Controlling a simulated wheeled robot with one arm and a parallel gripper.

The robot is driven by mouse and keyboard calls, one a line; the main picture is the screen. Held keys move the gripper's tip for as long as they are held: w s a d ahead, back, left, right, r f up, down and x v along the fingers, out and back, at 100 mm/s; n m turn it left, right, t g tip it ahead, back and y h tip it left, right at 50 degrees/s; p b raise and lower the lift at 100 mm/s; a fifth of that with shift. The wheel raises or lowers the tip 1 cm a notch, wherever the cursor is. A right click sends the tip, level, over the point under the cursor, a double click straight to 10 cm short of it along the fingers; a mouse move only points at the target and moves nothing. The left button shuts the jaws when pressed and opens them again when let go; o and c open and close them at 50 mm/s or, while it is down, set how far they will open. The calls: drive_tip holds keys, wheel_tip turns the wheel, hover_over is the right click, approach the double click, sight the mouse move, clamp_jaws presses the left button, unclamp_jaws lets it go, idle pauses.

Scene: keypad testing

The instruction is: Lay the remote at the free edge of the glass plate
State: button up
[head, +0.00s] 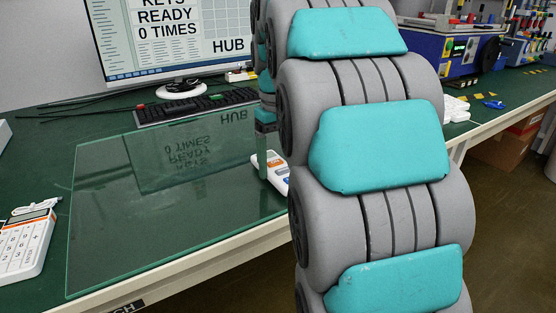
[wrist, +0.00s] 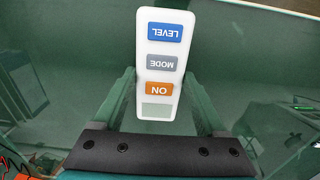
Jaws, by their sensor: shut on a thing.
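The remote (head: 271,172) is white, with blue, grey and orange buttons. It also shows in the wrist view (wrist: 153,105), its LEVEL end pointing away from my wrist. My gripper (wrist: 160,76) is shut on the remote, one finger on each side of it. In the head view my gripper (head: 263,163) is partly hidden by my arm. The clear glass plate (head: 140,240) lies on the green bench. The remote is at the plate's right side in the head view; I cannot tell whether it touches the glass.
A white calculator-like keypad (head: 27,243) lies left of the plate. A black keyboard (head: 195,107) and a monitor (head: 170,40) stand behind it. The bench's pale front edge (head: 200,268) runs close by. A blue machine (head: 445,52) stands at the back right.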

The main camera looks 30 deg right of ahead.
sight(278, 166)
drive_tip(key=shift+f, duration=0.45)
drive_tip(key=o, duration=1.6)
drive_tip(key=shift+c, duration=0.2)
drive_tip(key=shift+r, duration=0.15)
drive_tip(key=shift+r+p, duration=0.65)
drive_tip(key=shift+r, duration=3.15)
